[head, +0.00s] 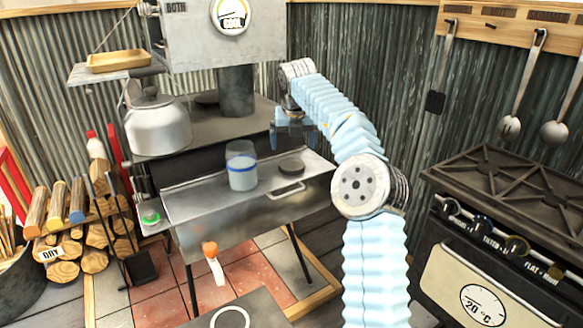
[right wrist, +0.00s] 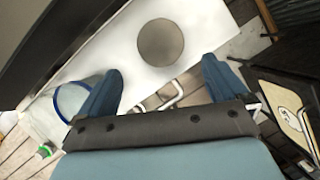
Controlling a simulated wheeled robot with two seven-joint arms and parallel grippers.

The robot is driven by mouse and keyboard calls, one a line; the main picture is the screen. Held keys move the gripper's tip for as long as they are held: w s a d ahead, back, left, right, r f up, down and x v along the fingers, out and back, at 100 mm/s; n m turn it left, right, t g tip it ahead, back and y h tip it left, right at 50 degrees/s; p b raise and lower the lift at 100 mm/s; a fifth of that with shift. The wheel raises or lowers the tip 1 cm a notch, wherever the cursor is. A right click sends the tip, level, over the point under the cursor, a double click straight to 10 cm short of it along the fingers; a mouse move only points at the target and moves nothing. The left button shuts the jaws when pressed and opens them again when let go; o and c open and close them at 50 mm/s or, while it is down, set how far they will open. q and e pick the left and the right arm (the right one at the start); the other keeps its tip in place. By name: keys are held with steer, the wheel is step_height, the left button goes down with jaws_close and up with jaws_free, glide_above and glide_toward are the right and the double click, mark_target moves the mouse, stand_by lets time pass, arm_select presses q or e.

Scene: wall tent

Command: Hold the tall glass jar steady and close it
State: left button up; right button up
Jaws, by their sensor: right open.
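The tall glass jar (head: 242,168) stands upright on the metal shelf (head: 210,205) at the front of the stove. It has a blue band and its top is uncovered. A dark round lid (head: 290,167) lies flat on the shelf to the right of the jar, apart from it. My right gripper (head: 292,135) is open and empty above the shelf, over the lid. In the right wrist view the lid (right wrist: 161,42) lies beyond and between the open fingers (right wrist: 162,88). The jar (right wrist: 68,105) is partly hidden by the left finger there. My left gripper is out of view.
A kettle (head: 157,125) sits on the stove behind the shelf, left of the stovepipe (head: 236,90). A handle (head: 287,190) sticks out from the shelf front. A cooker (head: 510,215) stands at the right, and firewood (head: 85,235) is stacked at the left.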

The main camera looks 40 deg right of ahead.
mark_target(292, 165)
steer(key=shift+x, duration=1.9)
steer(key=shift+x, duration=2.6)
steer(key=shift+s+a, duration=0.1)
steer(key=shift+a, duration=0.05)
steer(key=shift+c, duration=0.3)
steer(key=c, duration=0.8)
steer(key=shift+r, duration=0.1)
